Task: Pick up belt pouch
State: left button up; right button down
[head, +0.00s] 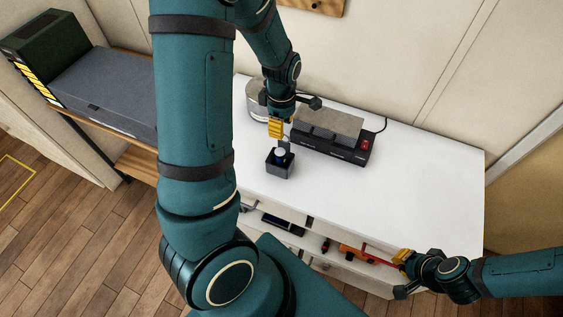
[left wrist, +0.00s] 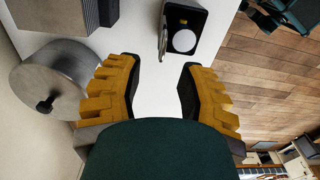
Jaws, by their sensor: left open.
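A small dark box-like item (head: 280,163) stands on the white tabletop, with a pale rounded top. I take it for the belt pouch but cannot be sure. In the left wrist view the same dark item (left wrist: 186,28) shows a white disc and a thin metal piece at its side. It lies beyond my fingertips, not between them. My left gripper (head: 276,130) is above and just behind it; in the left wrist view the gripper (left wrist: 160,68) is open and empty. My right gripper (head: 403,257) is by the counter's front edge; its jaw opening is unclear.
A dark charger-like unit (head: 346,149) with a red switch stands right of the left gripper. A round metal container (left wrist: 45,80) is close beside the left fingers. Cubbies with small items (head: 282,223) lie under the white counter (head: 420,190), whose right side is clear.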

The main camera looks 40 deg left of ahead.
pick_arm(q)
jog(key=shift+d+f+b, duration=0.15)
jog(key=shift+f+b, duration=0.15)
jog(key=shift+f, duration=1.35)
jog(key=shift+d+f+b, duration=0.1)
jog(key=shift+f+b, duration=0.15)
jog(key=shift+f, duration=1.35)
jog(key=shift+c, duration=0.3)
grip_shut()
